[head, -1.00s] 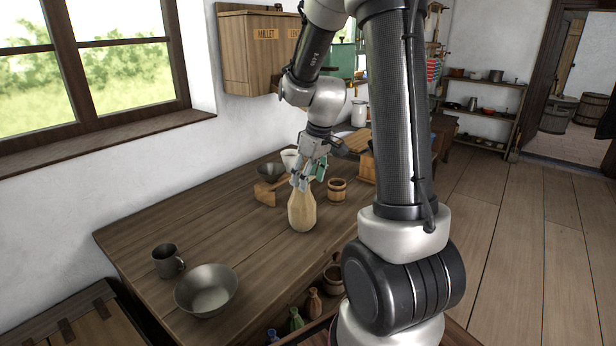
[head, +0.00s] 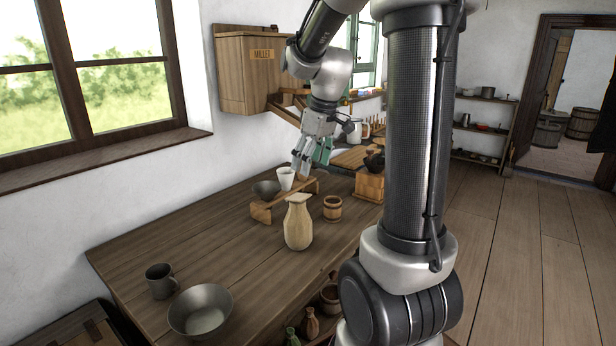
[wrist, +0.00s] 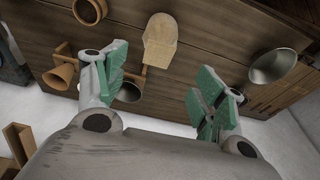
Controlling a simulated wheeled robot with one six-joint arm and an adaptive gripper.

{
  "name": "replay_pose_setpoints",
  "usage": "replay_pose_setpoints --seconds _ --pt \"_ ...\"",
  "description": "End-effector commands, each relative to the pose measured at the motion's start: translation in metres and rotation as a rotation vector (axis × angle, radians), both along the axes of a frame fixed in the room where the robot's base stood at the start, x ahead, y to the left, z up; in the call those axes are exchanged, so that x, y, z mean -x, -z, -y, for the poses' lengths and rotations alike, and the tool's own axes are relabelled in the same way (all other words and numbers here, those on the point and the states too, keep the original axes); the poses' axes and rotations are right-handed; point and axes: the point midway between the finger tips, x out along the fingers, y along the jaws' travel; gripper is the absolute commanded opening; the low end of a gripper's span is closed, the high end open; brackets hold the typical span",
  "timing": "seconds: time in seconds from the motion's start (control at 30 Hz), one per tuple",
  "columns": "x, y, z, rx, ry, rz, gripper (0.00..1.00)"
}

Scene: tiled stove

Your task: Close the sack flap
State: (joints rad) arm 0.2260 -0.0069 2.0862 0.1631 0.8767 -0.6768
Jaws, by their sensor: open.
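The sack (head: 298,228) is a pale tan, bottle-shaped bag standing upright on the wooden table. Its narrow top (head: 298,198) looks like a flat, slightly slanted piece; I cannot tell whether the flap lies fully shut. In the wrist view the sack (wrist: 160,38) lies beyond the fingers, near the upper middle. My gripper (head: 304,168), with green finger pads, is above and behind the sack's top in the head view, apart from it. In the wrist view my gripper (wrist: 160,78) has its fingers wide apart with nothing between them.
A small wooden bench (head: 264,212) stands behind the sack, with a white cup (head: 286,179) and dark bowl (head: 265,190) near it. A wooden mug (head: 332,208) is right of the sack. A metal bowl (head: 201,312) and mug (head: 160,281) stand front left; table between is clear.

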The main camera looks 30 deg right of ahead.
Motion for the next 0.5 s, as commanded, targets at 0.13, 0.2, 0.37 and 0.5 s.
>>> replay_pose_setpoints --seconds 0.13,0.2,0.37,0.5 --pt "0.002 -0.009 0.001 0.001 0.000 0.001 0.70" --pt "0.002 -0.009 0.001 0.000 0.000 0.000 0.70" --pt "0.002 -0.009 0.001 0.000 0.000 0.000 0.70" --pt "-0.010 -0.033 -0.005 0.004 -0.005 -0.008 0.44"
